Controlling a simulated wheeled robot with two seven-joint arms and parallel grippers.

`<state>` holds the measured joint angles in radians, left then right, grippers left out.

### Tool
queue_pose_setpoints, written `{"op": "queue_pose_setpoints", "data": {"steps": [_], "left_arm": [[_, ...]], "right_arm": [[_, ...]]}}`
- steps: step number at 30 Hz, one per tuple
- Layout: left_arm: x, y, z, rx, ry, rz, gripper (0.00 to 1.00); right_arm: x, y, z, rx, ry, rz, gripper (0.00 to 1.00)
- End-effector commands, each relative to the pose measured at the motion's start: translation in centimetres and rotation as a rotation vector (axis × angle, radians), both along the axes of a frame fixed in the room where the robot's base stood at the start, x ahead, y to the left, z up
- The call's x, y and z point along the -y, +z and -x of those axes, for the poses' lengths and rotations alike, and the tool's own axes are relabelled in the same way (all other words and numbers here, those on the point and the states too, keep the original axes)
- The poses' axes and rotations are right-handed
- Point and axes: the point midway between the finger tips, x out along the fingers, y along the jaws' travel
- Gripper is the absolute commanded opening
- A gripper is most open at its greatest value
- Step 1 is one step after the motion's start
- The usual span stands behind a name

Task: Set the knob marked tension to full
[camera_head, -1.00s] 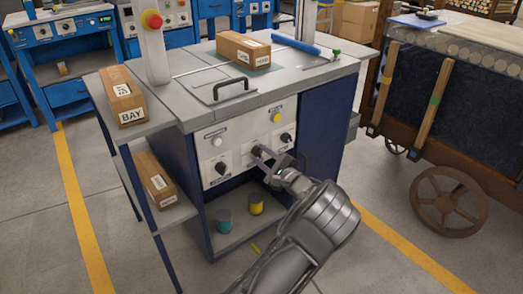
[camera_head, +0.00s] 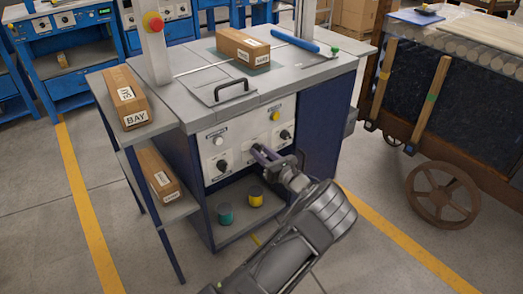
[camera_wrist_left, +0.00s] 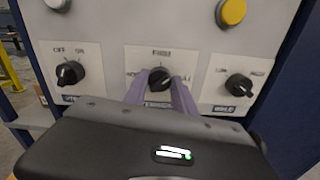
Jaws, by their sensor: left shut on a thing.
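The control panel (camera_head: 240,140) is on the front of the grey-topped machine. In the left wrist view, the middle black knob (camera_wrist_left: 160,76) sits on a white plate with lettering above and below it. The lower label (camera_wrist_left: 160,104) is partly covered by my fingers, but looks like it reads tension. My left gripper (camera_wrist_left: 161,84) has its purple fingers on both sides of this knob, shut on it. In the head view my left gripper (camera_head: 263,153) reaches the panel from below and mostly hides the knob. The knob's exact pointing direction is unclear. My right gripper is out of view.
An off/on knob (camera_wrist_left: 70,73) is left of the middle one, another knob (camera_wrist_left: 238,85) right. White (camera_head: 218,141) and yellow (camera_head: 275,116) buttons sit above. Teal (camera_head: 225,213) and yellow (camera_head: 255,196) cans stand on the shelf below. A wooden cart (camera_head: 440,130) is at right.

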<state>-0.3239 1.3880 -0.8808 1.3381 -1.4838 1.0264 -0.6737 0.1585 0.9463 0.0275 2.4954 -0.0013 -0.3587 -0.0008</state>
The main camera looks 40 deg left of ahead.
Motion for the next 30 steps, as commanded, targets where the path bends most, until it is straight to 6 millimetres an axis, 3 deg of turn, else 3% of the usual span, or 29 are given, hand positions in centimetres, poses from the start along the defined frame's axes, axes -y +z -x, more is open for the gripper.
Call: {"op": "queue_pose_setpoints", "data": {"steps": [18, 30], "left_arm": [[0.1, -0.2, 0.0, -0.540, -0.001, -0.158, 0.00], [0.1, -0.3, -0.1, -0.718, -0.001, -0.212, 0.00]], "right_arm": [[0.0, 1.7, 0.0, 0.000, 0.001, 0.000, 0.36], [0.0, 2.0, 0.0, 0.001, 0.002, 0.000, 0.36]]}}
